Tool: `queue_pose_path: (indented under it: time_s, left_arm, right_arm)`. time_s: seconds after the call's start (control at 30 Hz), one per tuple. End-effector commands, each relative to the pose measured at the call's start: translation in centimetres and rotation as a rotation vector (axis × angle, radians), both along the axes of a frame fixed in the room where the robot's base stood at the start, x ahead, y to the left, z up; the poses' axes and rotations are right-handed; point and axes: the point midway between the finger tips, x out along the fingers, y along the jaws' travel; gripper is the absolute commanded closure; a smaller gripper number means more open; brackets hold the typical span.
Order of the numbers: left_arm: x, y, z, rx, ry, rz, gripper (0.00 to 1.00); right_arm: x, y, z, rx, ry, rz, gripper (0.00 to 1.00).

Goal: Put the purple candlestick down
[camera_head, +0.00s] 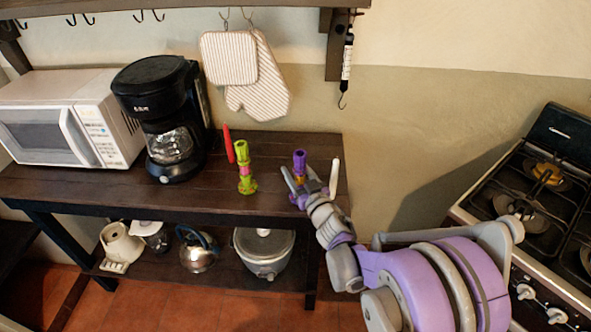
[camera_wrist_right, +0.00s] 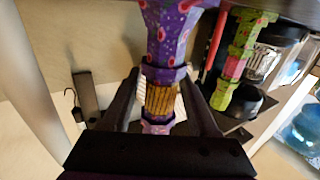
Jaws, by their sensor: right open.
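The purple candlestick (camera_head: 300,157) is upright at the right end of the dark wooden table; its lower part is hidden behind my right gripper (camera_head: 313,177). In the right wrist view, which is turned upside down, the purple candlestick (camera_wrist_right: 170,35) shows its spotted flaring body and gold band. The open fingers of my right gripper (camera_wrist_right: 160,85) lie on both sides of its narrow part. The picture edge cuts off its base, so its contact with the tabletop cannot be seen. My left gripper is out of view.
A green candlestick (camera_head: 245,170) and a red candle (camera_head: 228,143) stand left of the purple one. A coffee maker (camera_head: 160,110) and microwave (camera_head: 60,115) are further left. Mitts (camera_head: 262,85) hang behind. A stove (camera_head: 535,200) is at right. The table's front middle is clear.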

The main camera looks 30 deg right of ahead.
Motion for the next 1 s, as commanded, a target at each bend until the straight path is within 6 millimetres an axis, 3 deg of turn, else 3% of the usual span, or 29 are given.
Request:
queue_pose_path:
  time_s: [0.43, 0.6, 0.8, 1.0]
  left_arm:
    - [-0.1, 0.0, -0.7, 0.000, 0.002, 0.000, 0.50]
    - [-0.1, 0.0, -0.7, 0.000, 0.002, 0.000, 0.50]
    - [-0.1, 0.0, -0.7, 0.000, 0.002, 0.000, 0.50]
    - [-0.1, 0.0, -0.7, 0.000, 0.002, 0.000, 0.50]
  right_arm:
    - [-9.2, 0.7, -0.1, -0.001, 0.000, -0.002, 0.40]
    - [-10.9, 0.8, -0.1, -0.001, 0.000, -0.001, 0.40]
    - [-11.3, 0.8, 0.0, 0.000, 0.006, -0.015, 0.40]
    - [-13.0, 0.4, -0.4, 0.015, 0.162, -0.190, 0.40]
